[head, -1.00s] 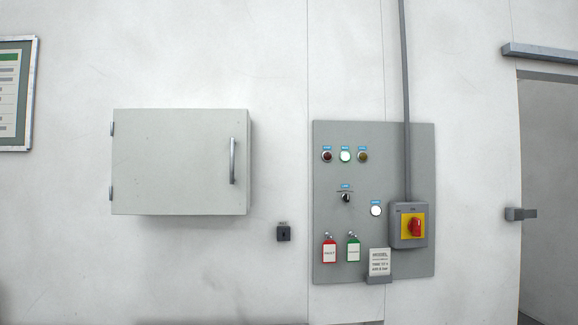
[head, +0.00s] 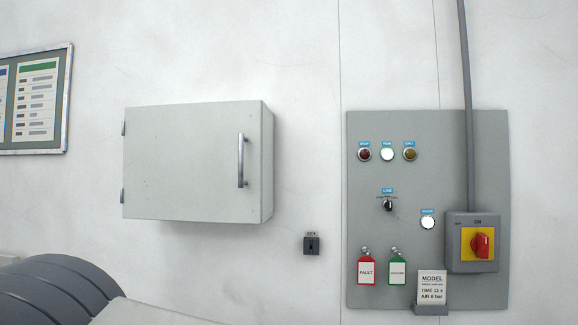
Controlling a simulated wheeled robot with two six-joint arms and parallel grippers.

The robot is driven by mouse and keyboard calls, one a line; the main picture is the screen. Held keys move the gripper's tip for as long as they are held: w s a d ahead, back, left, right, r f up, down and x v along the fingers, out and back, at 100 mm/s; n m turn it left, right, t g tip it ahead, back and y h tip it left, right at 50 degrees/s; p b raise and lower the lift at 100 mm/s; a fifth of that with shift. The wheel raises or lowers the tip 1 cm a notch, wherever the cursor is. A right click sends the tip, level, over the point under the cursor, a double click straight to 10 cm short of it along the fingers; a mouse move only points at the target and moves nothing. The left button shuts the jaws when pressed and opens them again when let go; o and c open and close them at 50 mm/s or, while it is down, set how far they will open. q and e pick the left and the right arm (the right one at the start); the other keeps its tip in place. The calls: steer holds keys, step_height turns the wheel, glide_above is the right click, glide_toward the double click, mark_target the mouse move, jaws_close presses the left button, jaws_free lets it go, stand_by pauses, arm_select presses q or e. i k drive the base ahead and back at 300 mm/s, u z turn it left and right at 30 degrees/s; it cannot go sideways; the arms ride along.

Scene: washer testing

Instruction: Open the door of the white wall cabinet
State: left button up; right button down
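The white wall cabinet (head: 185,165) is fixed to the wall left of the middle in the head view. Its door is shut. A grey vertical bar handle (head: 241,160) sits near the door's right edge, and two hinges show on the left edge. Neither gripper is in view. Nothing touches the cabinet or its handle.
A grey control panel (head: 405,225) with lamps, tags and a red rotary switch (head: 481,244) is on the wall to the right. A small black box (head: 311,244) is between. A notice board (head: 40,98) hangs at left. A dark grey ribbed shape (head: 55,285) fills the lower left corner.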

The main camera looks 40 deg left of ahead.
mark_target(190, 161)
steer(key=u, duration=0.45)
steer(key=i, duration=0.9)
steer(key=u, duration=0.7)
